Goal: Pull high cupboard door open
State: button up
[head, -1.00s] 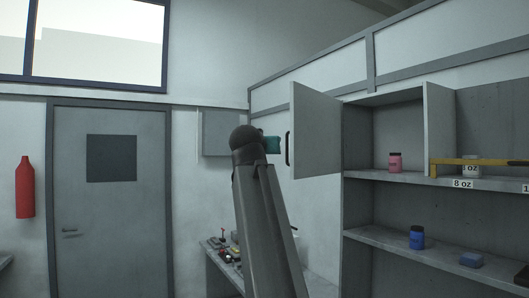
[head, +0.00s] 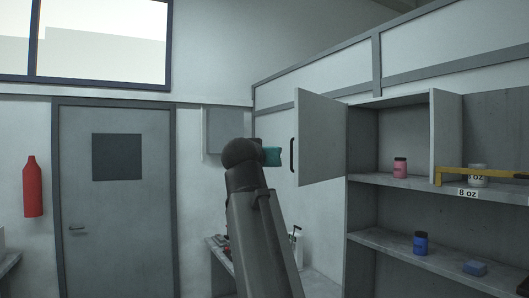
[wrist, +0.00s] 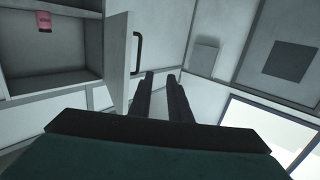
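The high cupboard door (head: 325,140) is a grey panel that stands swung open from the high cupboard (head: 385,135), whose inside shows. Its dark bar handle (head: 292,154) is on the door's left edge. In the wrist view the door (wrist: 117,65) stands left of my fingers, and the handle (wrist: 138,52) is just beyond the fingertips. My gripper (wrist: 161,75) has its two dark fingers parted with nothing between them. In the head view its teal body (head: 271,156) shows just left of the handle, with a small gap; the fingers cannot be made out there.
A pink jar (head: 400,167) stands inside the cupboard, and a white tub (head: 477,174) behind a yellow bar (head: 490,175) farther right. A blue jar (head: 420,242) is on the lower shelf. A bench (head: 218,252) lies behind my arm. A grey box (head: 221,130) hangs on the wall.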

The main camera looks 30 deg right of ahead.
jog(key=shift+p+v, duration=2)
jog(key=shift+v, duration=0.2)
